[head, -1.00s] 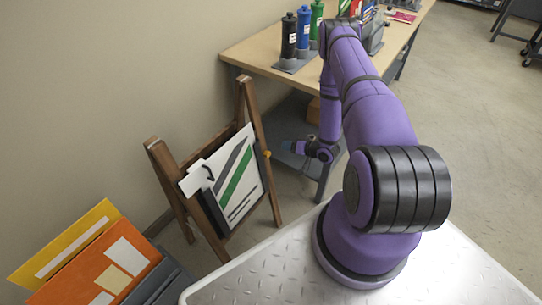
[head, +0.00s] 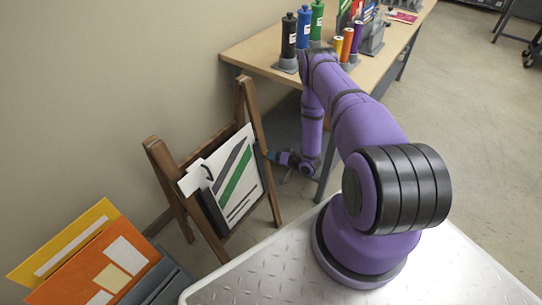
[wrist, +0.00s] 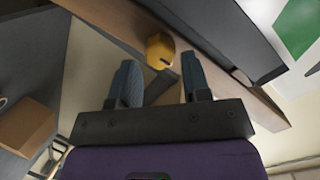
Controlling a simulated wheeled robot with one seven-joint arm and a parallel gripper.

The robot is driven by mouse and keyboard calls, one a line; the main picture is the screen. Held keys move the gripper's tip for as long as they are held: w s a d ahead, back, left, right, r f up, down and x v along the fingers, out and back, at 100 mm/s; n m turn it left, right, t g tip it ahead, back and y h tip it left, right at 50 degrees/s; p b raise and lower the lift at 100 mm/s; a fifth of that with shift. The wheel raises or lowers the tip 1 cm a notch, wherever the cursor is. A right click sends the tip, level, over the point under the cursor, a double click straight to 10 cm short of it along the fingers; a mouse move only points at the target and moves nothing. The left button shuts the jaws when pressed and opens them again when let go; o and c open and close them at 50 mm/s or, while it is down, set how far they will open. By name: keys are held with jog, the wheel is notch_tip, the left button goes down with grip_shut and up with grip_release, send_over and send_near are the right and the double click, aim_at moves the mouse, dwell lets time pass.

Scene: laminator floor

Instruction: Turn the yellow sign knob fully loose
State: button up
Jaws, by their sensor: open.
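The yellow knob (wrist: 158,50) shows in the wrist view on the wooden edge of the sign stand, just ahead of my fingertips. My gripper (wrist: 158,72) is open, with one blue-grey finger on each side of the line to the knob and a gap between the fingertips and it. In the head view my gripper (head: 271,155) is at the right leg of the wooden stand (head: 251,100), and it covers most or all of the knob there. The sign (head: 236,176), white with green and dark stripes, hangs on the stand.
A workbench (head: 262,59) with several coloured bottles stands behind. Orange and yellow folders (head: 100,262) are at the lower left. A cardboard box (wrist: 25,126) shows at the left in the wrist view. The floor (head: 465,120) at the right is clear.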

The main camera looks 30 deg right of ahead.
jog(key=shift+x, duration=0.85)
jog(key=c, duration=0.6)
jog(key=shift+c, duration=0.2)
jog(key=shift+n, duration=0.3)
jog(key=shift+s+a+n+t+h, duration=0.15)
jog(key=shift+n+h, duration=0.25)
jog(key=shift+n, duration=2.2)
jog(key=shift+w+d+n+t+h, duration=0.1)
jog(key=shift+n+t+h, duration=0.25)
jog(key=shift+n, duration=2.25)
jog(key=shift+s+a+n+t+h, duration=0.1)
jog(key=shift+n+h, duration=0.35)
jog(key=shift+n, duration=2.15)
jog(key=shift+f, duration=0.1)
